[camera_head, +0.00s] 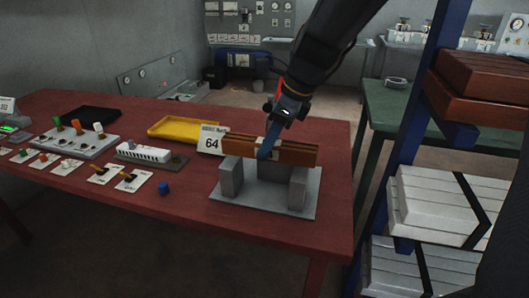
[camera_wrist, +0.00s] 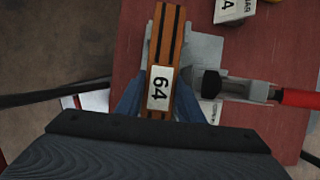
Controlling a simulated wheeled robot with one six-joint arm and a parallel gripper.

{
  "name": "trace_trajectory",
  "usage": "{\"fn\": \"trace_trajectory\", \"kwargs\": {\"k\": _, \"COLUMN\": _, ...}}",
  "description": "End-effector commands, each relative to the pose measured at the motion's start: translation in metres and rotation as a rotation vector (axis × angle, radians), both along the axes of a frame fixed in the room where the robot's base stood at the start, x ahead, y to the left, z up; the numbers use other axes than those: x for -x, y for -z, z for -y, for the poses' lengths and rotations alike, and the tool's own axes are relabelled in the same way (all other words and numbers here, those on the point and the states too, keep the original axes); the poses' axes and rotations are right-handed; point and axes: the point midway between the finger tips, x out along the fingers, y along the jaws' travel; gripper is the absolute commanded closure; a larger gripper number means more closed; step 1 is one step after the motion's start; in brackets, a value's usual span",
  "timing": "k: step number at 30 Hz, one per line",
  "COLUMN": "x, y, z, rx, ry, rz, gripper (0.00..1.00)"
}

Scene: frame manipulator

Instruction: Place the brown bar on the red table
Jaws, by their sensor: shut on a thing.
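The brown bar (camera_head: 295,154) is long, with dark stripes and a pale label, and lies level across or just above the upright grey blocks of a grey stand (camera_head: 258,205). Whether it touches them is hard to tell. The stand sits on the red table (camera_head: 120,200). My gripper (camera_head: 266,150) reaches down from above, its blue fingers shut around the bar's middle. In the wrist view, the bar (camera_wrist: 167,35) runs between the fingers (camera_wrist: 157,108), and its label reads 64. The gripper hides part of the bar's middle.
A card marked 64 (camera_head: 210,139) stands close behind the bar's left end. A blue-posted rack (camera_head: 435,115) holding brown and white stacks stands close right.

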Motion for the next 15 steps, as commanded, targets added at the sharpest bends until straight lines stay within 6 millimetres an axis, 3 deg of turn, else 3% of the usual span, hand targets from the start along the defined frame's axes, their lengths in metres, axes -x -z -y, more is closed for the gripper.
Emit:
{"fn": "trace_trajectory", "kwargs": {"k": 5, "x": -0.004, "y": -0.001, "z": -0.012, "rx": -0.001, "ry": -0.002, "rz": 0.0, "gripper": 0.96}}
{"fn": "trace_trajectory", "kwargs": {"k": 10, "x": -0.003, "y": 0.026, "z": -0.011, "rx": 0.001, "ry": 0.002, "rz": -0.004, "gripper": 0.96}}
{"fn": "trace_trajectory", "kwargs": {"k": 15, "x": -0.004, "y": 0.035, "z": -0.011, "rx": -0.001, "ry": 0.001, "rz": 0.001, "gripper": 0.96}}
